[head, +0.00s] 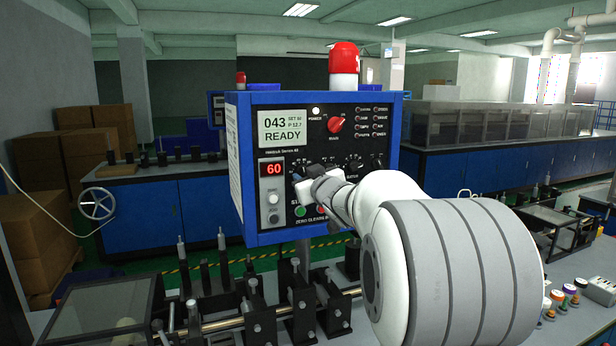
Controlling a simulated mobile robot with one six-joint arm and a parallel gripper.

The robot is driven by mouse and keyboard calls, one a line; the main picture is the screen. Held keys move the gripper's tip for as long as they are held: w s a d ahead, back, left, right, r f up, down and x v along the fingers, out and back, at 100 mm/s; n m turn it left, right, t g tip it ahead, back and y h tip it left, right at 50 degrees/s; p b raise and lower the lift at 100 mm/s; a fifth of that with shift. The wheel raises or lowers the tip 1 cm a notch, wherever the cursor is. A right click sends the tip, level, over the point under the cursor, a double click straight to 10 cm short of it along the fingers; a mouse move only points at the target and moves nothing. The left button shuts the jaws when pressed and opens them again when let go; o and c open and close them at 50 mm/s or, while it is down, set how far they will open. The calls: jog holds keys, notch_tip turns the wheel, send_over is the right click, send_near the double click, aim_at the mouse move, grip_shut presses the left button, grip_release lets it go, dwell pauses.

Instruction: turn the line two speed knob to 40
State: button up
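A blue control box (240,150) with a black front panel (380,142) stands in the middle of the head view. Its red digital readout (272,169) shows 60. A pale screen (282,130) reads 043 and READY, with smaller text I cannot read surely. A red knob (334,124) and a small black knob (355,163) are on the panel; their labels are too small to read. My gripper (298,184) is at the lower panel, right of the readout. My arm hides the lower right panel. I cannot tell which knob is for line two, or whether the gripper touches one.
A red beacon (343,62) tops the box. Posts and rods (255,322) of a machine stand below it. Colored buttons (569,290) are at the lower right. A second blue bench with a handwheel (97,204) is at the left, beside cardboard boxes (35,155).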

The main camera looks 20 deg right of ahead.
grip_shut()
dwell(0.3)
dwell(0.3)
jog(key=shift+d+n+b, duration=0.1)
jog(key=shift+n+b, duration=1.45)
jog(key=shift+n, duration=1.35)
grip_release()
